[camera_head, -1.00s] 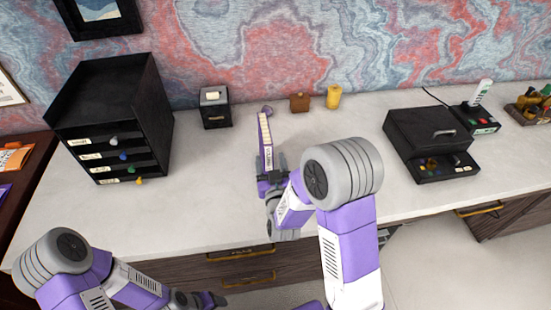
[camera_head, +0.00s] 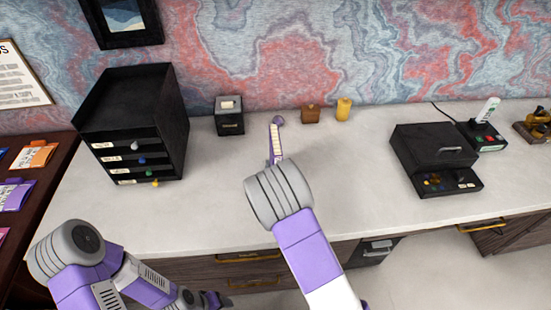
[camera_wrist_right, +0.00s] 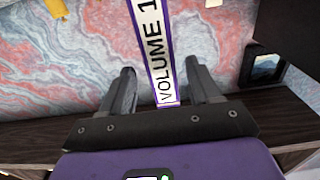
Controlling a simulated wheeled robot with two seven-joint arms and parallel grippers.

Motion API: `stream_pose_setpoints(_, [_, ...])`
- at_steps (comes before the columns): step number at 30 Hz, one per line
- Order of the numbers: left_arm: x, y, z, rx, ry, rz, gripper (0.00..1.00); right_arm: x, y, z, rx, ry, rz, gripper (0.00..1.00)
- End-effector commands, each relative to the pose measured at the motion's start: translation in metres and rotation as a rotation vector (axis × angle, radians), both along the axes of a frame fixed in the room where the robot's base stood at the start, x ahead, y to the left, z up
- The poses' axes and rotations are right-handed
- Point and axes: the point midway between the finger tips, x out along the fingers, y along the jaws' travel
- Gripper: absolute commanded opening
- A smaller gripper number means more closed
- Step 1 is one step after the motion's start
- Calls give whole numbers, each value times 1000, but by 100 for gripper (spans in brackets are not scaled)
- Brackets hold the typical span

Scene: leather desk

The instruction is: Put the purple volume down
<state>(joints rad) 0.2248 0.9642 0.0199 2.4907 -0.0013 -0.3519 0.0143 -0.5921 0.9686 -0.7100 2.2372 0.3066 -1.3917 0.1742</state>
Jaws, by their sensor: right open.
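The purple volume (camera_head: 275,148) stands narrow and upright-looking on the pale desk top, its lower part hidden behind my right arm in the head view. In the right wrist view its white spine (camera_wrist_right: 152,45) reads "VOLUME 1" with purple edges. My right gripper (camera_wrist_right: 163,82) is open, with one finger on each side of the spine and a gap visible on both sides. In the head view the right gripper is hidden behind my wrist. My left gripper (camera_head: 215,300) is low at the desk's front, small and dark; its jaws cannot be made out.
A black drawer unit (camera_head: 130,100) stands on the left. A small black box (camera_head: 229,122), a brown block (camera_head: 310,114) and a yellow cylinder (camera_head: 343,109) are at the back. A black case with a tray (camera_head: 432,145) is on the right. The desk between is clear.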

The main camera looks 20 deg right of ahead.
Motion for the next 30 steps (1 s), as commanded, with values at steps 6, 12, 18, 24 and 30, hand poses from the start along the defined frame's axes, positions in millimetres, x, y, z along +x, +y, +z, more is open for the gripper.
stream_pose_setpoints(6, [0,0,-1,0,0,0,62,25,-3,3,-1,-3,1,62])
stream_pose_setpoints(12, [0,0,-3,0,0,0,62,53,-7,4,0,-1,1,62])
stream_pose_setpoints(18, [0,0,-3,0,0,0,62,61,-9,4,0,0,1,62])
stream_pose_setpoints(24, [0,0,-3,0,0,0,62,60,-9,4,0,1,0,54])
stream_pose_setpoints(30, [0,0,-3,0,0,0,62,60,-9,4,0,1,0,23])
